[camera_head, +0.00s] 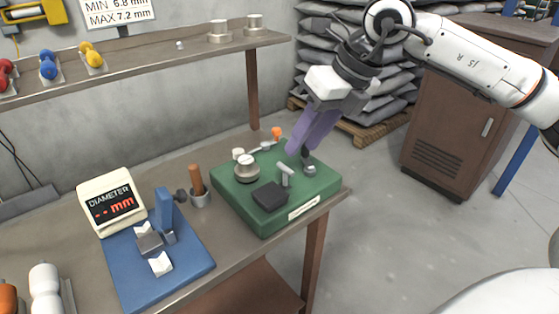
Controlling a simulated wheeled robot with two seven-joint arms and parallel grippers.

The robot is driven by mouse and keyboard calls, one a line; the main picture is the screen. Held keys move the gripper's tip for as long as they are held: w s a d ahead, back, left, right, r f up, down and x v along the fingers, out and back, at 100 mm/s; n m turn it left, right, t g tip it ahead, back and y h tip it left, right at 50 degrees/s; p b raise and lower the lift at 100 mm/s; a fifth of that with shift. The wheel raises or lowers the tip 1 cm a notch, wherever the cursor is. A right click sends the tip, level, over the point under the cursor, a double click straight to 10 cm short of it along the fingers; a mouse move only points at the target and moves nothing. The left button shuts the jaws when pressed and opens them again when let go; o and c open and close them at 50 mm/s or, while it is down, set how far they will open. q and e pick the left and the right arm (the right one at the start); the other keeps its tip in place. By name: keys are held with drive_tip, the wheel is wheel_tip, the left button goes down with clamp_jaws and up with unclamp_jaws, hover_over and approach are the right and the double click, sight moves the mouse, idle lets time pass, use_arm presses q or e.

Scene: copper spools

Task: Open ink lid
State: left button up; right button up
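A green board (240,205) lies at the right end of the workbench. On it are a dark, flat, box-like piece (270,195), which looks like an ink pad with its lid down, and a round metal pot (247,169) with a knobbed top. I cannot tell for certain which is the ink. A small T-shaped handle (285,174) stands beside the dark box. My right gripper (299,150) has purple fingers pointing down over the board's back right, apart from the dark box. Its finger gap is unclear at this angle. My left gripper is out of view.
A blue gauge stand (190,262) and diameter display (110,203) are left. A shelf (150,63) spans behind.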

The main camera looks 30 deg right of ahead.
sight(287, 169)
drive_tip(key=x, duration=0.9)
drive_tip(key=shift+a+p, duration=0.1)
drive_tip(key=shift+p, duration=0.25)
drive_tip(key=shift+c, duration=0.4)
clamp_jaws()
